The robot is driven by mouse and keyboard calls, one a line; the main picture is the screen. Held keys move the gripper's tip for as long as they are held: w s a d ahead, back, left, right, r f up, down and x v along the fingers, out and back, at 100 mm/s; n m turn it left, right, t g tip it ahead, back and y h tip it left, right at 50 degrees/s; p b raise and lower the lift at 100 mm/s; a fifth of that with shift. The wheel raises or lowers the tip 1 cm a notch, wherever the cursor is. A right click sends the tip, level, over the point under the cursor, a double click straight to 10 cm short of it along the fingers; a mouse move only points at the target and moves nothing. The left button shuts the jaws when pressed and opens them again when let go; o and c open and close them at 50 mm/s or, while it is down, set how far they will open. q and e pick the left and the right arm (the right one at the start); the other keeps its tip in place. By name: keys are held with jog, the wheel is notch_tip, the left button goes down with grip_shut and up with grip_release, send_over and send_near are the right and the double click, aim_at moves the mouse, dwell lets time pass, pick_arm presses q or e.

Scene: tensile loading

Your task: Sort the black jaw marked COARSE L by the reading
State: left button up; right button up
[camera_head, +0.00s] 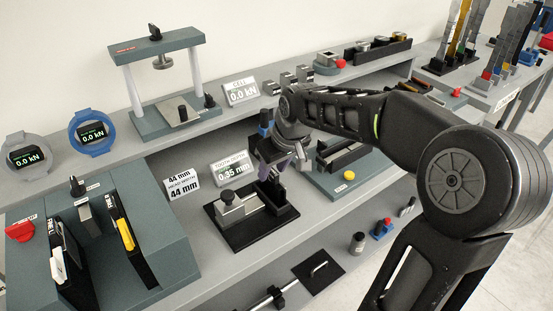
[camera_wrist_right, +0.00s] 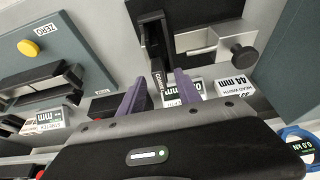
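The black jaw (camera_wrist_right: 159,88) shows in the right wrist view, its end label reading "COARS…" with the rest cut off. It stands at the black-based tooth depth gauge (camera_head: 240,228), which has a silver block; the wrist view shows the gauge plate (camera_wrist_right: 205,12) too. The tooth depth display (camera_head: 232,170) reads 0.35 mm. My right gripper (camera_head: 285,152) is over the gauge; its two purple fingers (camera_wrist_right: 160,90) are apart, one on each side of the jaw, with gaps visible. In the head view my arm and gripper partly hide the jaw. My left gripper is out of view.
A head width sign (camera_head: 181,186) reads 44 mm. A teal plate with a yellow button (camera_head: 349,175) lies right of the gauge. A teal fixture (camera_head: 150,245) with a red button stands left. A black square plate (camera_head: 318,266) lies on the lower shelf. A load frame (camera_head: 160,90) stands behind.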

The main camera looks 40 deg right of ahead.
jog(key=shift+w+f, duration=0.2)
jog(key=shift+f, duration=0.4)
grip_shut()
dwell(1.1)
jog(key=shift+a, duration=0.2)
dwell(0.4)
jog(key=shift+o, duration=0.2)
grip_release()
jog(key=shift+r, duration=0.1)
